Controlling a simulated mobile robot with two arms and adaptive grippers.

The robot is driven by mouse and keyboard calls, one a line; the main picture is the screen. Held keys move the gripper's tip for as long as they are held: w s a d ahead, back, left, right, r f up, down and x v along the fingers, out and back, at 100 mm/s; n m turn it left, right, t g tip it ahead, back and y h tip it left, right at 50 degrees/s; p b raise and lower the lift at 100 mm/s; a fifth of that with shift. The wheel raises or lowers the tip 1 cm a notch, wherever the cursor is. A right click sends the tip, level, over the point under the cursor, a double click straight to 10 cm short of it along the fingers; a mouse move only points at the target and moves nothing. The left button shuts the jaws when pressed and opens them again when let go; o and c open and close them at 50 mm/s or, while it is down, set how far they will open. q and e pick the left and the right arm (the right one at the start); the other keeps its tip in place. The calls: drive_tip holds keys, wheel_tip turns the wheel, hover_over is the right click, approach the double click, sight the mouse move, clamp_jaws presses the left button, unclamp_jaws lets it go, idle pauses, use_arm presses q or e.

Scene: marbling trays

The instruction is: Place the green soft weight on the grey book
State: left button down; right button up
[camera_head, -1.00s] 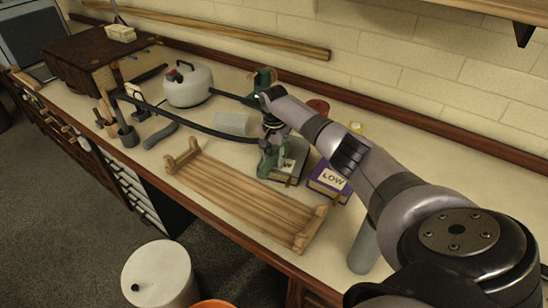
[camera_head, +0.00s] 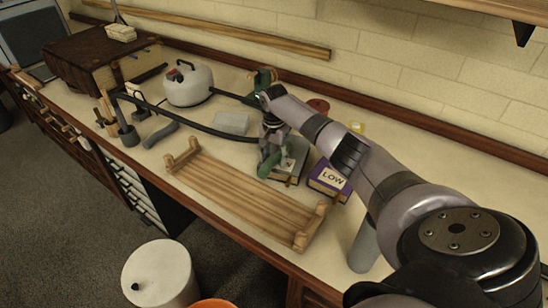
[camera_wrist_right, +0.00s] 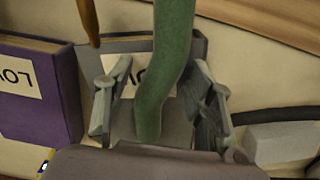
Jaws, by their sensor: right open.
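The green soft weight (camera_head: 266,166) is a bent, tube-like piece draped over the left part of the grey book (camera_head: 296,158), with its near end hanging at the book's left edge. My right gripper (camera_head: 271,148) is just above the weight and hides part of it. In the right wrist view the green weight (camera_wrist_right: 163,75) runs between the two spread fingers of my gripper (camera_wrist_right: 160,100), with gaps at its sides. The grey book (camera_wrist_right: 122,125) with its pale label lies below. My left gripper is not in view.
A purple book (camera_head: 326,190) labelled LOW stands right of the grey book. A wooden rack (camera_head: 240,197) lies in front. A white kettle-like vessel (camera_head: 188,88) and a grey soft weight (camera_head: 161,135) are to the left. A grey cylinder (camera_head: 363,247) is near the front edge.

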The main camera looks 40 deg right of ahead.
sight(274, 157)
wheel_tip(274, 157, up, 12)
drive_tip(key=shift+b, duration=0.4)
idle(0.5)
